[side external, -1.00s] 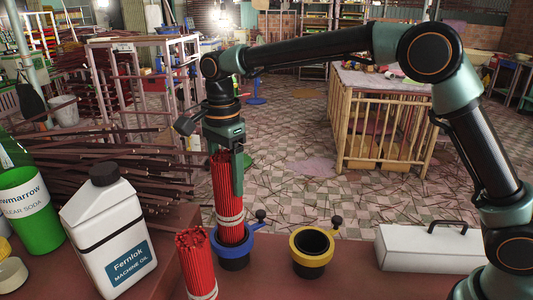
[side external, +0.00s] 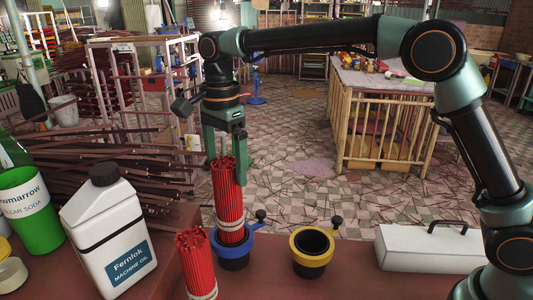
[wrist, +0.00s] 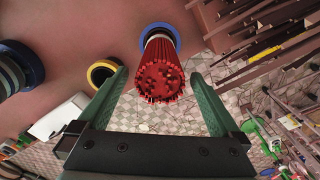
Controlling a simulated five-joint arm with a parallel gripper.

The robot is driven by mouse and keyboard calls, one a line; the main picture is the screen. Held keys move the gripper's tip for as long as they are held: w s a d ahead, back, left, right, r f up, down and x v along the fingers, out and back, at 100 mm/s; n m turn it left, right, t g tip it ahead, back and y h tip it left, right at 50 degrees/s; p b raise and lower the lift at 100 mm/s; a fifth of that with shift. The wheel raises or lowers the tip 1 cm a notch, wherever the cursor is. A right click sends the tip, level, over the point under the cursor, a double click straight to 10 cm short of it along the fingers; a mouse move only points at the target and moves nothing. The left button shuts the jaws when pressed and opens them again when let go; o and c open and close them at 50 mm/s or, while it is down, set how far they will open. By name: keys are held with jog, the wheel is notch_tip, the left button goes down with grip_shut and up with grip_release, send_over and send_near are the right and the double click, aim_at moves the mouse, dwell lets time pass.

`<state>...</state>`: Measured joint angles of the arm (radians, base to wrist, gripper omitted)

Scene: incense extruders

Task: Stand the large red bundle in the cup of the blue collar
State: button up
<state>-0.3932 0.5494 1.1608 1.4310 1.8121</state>
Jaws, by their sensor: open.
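The large red bundle (side external: 229,200) stands upright in the cup of the blue collar (side external: 236,249), with a pale band low on it. The wrist view shows the bundle's top (wrist: 160,82) end-on, with the blue collar (wrist: 157,28) behind it. The inside of the cup is hidden by the bundle.
A smaller red bundle (side external: 196,265) stands in front. The yellow collar (side external: 311,248) is empty to the right. A white oil jug (side external: 107,235) and a green bottle (side external: 30,205) stand at left. A white box with a black handle (side external: 430,248) lies at right.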

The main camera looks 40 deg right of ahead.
notch_tip(320, 180, up, 9)
jog(key=shift+f, duration=0.1)
jog(key=shift+d, duration=0.1)
dwell(0.5)
jog(key=shift+s+d+r, duration=0.15)
jog(key=shift+d+r, duration=0.1)
jog(key=shift+d, duration=0.1)
jog(key=s+d+r+n+t, duration=0.2)
jog(key=s+d+n, duration=0.1)
jog(key=d+n, duration=0.3)
jog(key=s+d+f+n+t, duration=0.3)
jog(key=s+d+f+n, duration=0.7)
jog(key=s+d, duration=0.2)
jog(key=shift+s+f+t, duration=0.15)
jog(key=shift+s+t, duration=0.15)
jog(key=shift+s, duration=0.8)
jog(key=shift+d, duration=0.1)
